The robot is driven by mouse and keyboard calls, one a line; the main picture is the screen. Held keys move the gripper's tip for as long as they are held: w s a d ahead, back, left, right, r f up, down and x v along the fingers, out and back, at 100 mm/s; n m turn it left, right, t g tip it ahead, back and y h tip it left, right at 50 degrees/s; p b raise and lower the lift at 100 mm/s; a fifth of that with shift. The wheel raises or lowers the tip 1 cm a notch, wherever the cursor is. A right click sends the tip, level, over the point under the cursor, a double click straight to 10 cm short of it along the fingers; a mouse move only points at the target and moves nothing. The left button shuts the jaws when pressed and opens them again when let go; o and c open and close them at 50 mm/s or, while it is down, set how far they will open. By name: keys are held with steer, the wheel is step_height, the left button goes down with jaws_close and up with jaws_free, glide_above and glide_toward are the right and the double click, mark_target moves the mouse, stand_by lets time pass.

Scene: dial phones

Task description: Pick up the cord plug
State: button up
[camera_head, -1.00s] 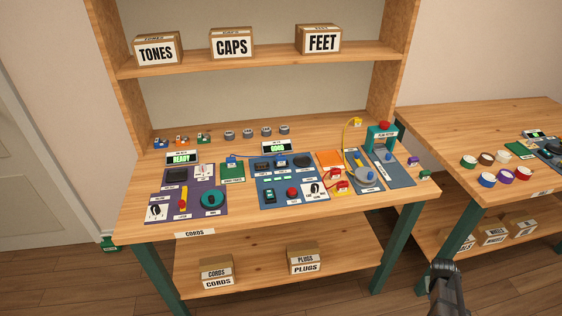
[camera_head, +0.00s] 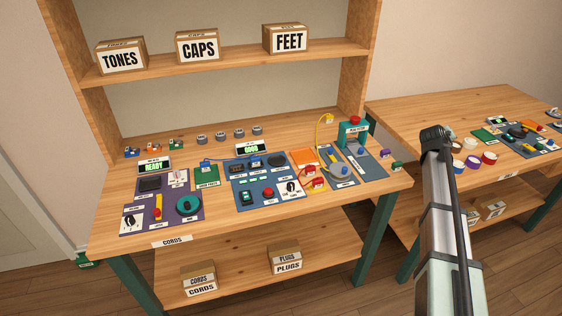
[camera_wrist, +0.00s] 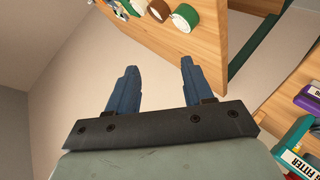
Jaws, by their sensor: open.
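A yellow cord (camera_head: 319,132) arcs up at the right rear of the main workbench, with a small yellow plug-like block (camera_head: 330,118) at its top end. Red cords with small yellow ends (camera_head: 314,184) lie at the front right of the blue panels. I cannot tell for certain which end is the cord plug. My gripper (camera_wrist: 157,65) is open and empty in the wrist view, its two blue fingers apart. In the head view my arm rises at the right, between the two benches, away from the cords; the fingers do not show clearly there.
A teal press with a red top (camera_head: 353,130) stands just right of the yellow cord. A second bench (camera_head: 420,105) at the right holds several coloured rings. A shelf (camera_head: 225,67) with boxes stands behind. The wrist view shows a green-rimmed roll (camera_wrist: 185,17) near a wooden edge.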

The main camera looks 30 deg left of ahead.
steer(key=w+a+r+m, duration=0.2)
steer(key=w+a+r, duration=0.1)
steer(key=a+r, duration=0.55)
steer(key=s+a+m+g+y, duration=0.2)
steer(key=s+a+m, duration=0.15)
steer(key=a, duration=0.85)
steer(key=m+g+y, duration=0.1)
steer(key=m+g, duration=0.9)
steer(key=m, duration=0.2)
glide_toward(255, 157)
steer(key=f, duration=0.1)
steer(key=d+f, duration=0.1)
steer(key=f, duration=0.1)
steer(key=shift+a+f, duration=0.15)
steer(key=shift+f, duration=1.25)
steer(key=shift+a+f, duration=0.15)
steer(key=shift+f, duration=1.3)
jaws_close()
